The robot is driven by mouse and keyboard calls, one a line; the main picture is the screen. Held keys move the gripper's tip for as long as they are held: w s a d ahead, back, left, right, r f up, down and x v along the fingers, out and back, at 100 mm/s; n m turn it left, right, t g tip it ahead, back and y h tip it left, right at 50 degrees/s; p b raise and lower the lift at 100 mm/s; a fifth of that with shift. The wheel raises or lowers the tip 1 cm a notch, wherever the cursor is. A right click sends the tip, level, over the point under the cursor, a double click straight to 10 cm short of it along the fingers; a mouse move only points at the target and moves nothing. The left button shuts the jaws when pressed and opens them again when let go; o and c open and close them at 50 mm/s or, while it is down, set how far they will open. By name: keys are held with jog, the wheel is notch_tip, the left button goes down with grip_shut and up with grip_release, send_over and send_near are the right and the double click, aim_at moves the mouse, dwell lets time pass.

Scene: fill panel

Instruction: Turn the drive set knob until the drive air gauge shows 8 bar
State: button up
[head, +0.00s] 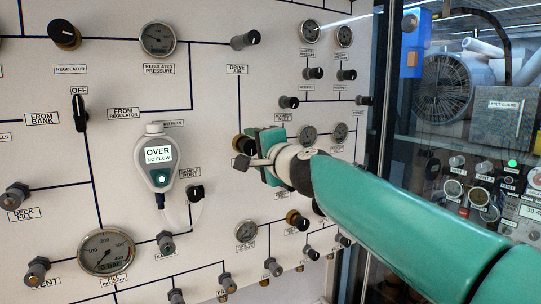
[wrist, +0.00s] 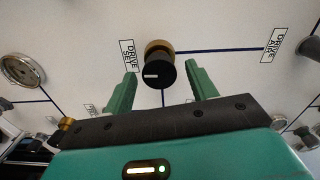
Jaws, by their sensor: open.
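The drive set knob (wrist: 160,72) is black on a brass collar, with a "DRIVE SET" label beside it in the wrist view. My gripper (wrist: 161,78) is open, one green finger on each side of the knob with a gap to each. In the head view my gripper (head: 262,158) is at the panel and partly covers the knob (head: 242,143). A small round gauge (head: 246,231) is below it; a gauge (wrist: 22,70) also shows at the left of the wrist view. Their labels and needle readings are too small to read, so I cannot tell which is drive air.
A valve (head: 245,39) labelled "DRIVE AIR" is above. A white handheld meter (head: 157,160) reading "OVER NO FLOW" hangs to the left, with its hose below. Several small knobs and gauges crowd the panel behind my arm. A dark-framed clear enclosure (head: 450,100) stands at the right.

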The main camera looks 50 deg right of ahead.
jog(key=v, duration=1.3)
jog(key=shift+s, duration=0.15)
jog(key=shift+a, duration=0.1)
dwell(1.4)
